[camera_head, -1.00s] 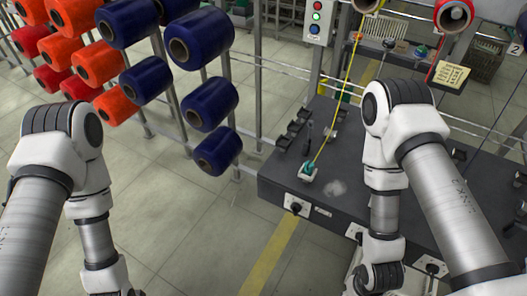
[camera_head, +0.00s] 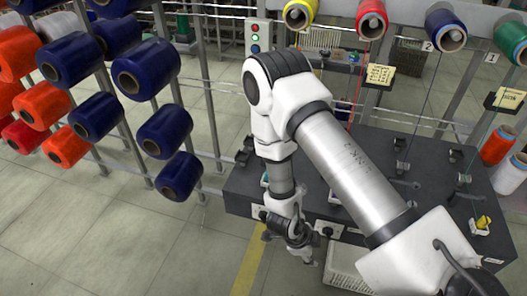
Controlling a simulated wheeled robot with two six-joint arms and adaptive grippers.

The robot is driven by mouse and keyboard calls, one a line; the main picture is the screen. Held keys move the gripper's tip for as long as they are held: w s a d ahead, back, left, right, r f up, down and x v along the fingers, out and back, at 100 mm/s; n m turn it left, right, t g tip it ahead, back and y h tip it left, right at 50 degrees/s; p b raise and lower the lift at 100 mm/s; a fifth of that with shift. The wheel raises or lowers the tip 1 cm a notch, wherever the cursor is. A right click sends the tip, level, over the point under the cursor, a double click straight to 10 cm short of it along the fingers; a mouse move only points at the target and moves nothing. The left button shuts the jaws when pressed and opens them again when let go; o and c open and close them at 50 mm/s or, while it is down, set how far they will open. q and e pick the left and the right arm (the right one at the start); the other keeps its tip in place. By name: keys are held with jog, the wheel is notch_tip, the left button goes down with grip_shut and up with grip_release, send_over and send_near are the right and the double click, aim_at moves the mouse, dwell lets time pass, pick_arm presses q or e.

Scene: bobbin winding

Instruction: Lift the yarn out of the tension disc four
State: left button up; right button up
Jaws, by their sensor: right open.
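My right gripper (camera_head: 299,242) points down by the front edge of the dark bench (camera_head: 240,190), near its left end. It is small and dark in the view, with its jaws open, and I see nothing held in it. My right arm covers the left part of the bench, so tension disc four and its yarn cannot be made out. A yellow cone (camera_head: 300,13) hangs at the top, left of a red cone (camera_head: 371,18). My left gripper is not in view.
A rack of blue spools (camera_head: 147,72) and orange spools (camera_head: 68,147) stands at left. Small fittings (camera_head: 463,180) stand on the bench's right half. A button box (camera_head: 257,38) is behind. Thread cones (camera_head: 497,144) stand far right. Floor at lower left is clear.

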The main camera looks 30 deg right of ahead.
pick_arm(q)
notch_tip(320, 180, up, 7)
jog(key=p, duration=0.6)
pick_arm(e)
jog(key=w+a+r+m+t+y, duration=0.2)
jog(key=w+r+m+t, duration=0.2)
jog(key=w+r+m, duration=1.75)
jog(key=f+b, duration=0.2)
jog(key=d+f+n+b, duration=0.1)
jog(key=f+b, duration=0.2)
jog(key=f+n+b, duration=0.1)
jog(key=f+b, duration=0.1)
jog(key=shift+s+d+f+n+b, duration=0.2)
jog(key=shift+f+n+b, duration=0.1)
jog(key=shift+f, duration=0.1)
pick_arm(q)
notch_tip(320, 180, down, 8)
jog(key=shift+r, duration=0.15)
pick_arm(e)
grip_shut()
notch_tip(320, 180, up, 5)
jog(key=p, duration=0.4)
jog(key=shift+p, duration=0.4)
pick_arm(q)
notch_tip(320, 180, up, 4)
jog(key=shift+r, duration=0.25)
pick_arm(e)
jog(key=shift+s+f, duration=0.1)
jog(key=shift+f, duration=0.05)
